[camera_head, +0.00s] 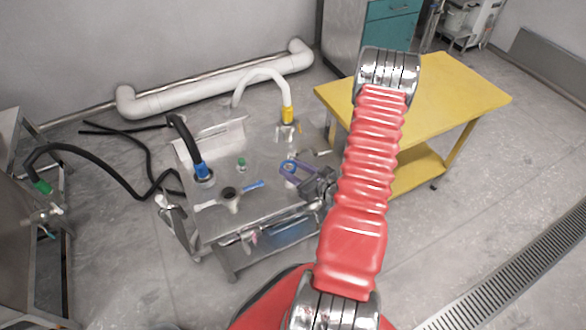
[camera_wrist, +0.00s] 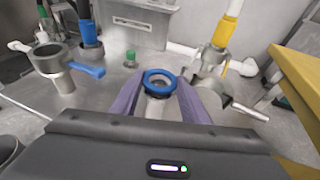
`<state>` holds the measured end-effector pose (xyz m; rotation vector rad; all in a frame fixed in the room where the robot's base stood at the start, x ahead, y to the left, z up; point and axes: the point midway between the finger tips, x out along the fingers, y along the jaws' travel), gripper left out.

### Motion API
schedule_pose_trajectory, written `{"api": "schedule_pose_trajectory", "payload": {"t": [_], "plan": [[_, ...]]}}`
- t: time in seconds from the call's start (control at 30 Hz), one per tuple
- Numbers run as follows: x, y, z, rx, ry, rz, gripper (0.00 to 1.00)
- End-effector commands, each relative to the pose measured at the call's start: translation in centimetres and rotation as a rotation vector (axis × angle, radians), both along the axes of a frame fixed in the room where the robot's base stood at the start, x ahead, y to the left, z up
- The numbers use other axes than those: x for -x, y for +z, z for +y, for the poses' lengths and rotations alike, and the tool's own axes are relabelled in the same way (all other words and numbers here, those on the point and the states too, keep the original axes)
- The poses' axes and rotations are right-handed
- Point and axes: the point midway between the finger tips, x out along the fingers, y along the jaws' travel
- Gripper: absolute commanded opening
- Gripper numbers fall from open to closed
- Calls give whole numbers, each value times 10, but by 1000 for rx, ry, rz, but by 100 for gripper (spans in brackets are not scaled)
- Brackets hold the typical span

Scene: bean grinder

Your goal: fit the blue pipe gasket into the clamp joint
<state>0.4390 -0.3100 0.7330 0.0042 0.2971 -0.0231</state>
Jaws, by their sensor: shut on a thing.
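The blue pipe gasket (camera_wrist: 160,80) is a ring held between the purple fingertips of my gripper (camera_wrist: 162,88), in the middle of the wrist view. In the head view, my gripper (camera_head: 290,170) is above the right part of the steel table, shut on the gasket. A steel open-topped joint with a blue handle (camera_wrist: 52,65) stands at the left of the wrist view; it also shows in the head view (camera_head: 231,197), left of my gripper. It looks like the clamp joint. The gasket is apart from it. A grey metal surface shows below the ring, partly hidden by the fingers.
A blue-ended black hose (camera_head: 203,170) stands behind the blue-handled joint, and a small green-topped part (camera_head: 241,164) sits nearby. A white pipe with a yellow collar (camera_head: 288,114) stands at the table's back right. A yellow table (camera_head: 460,90) is at right.

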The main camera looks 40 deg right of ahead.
Motion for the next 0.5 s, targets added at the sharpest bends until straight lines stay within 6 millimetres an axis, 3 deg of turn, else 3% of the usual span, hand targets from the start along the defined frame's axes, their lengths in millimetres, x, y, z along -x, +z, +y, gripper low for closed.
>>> {"api": "schedule_pose_trajectory", "payload": {"t": [0.5], "plan": [[0, -9, 0, 0, 0, 0, 20]]}}
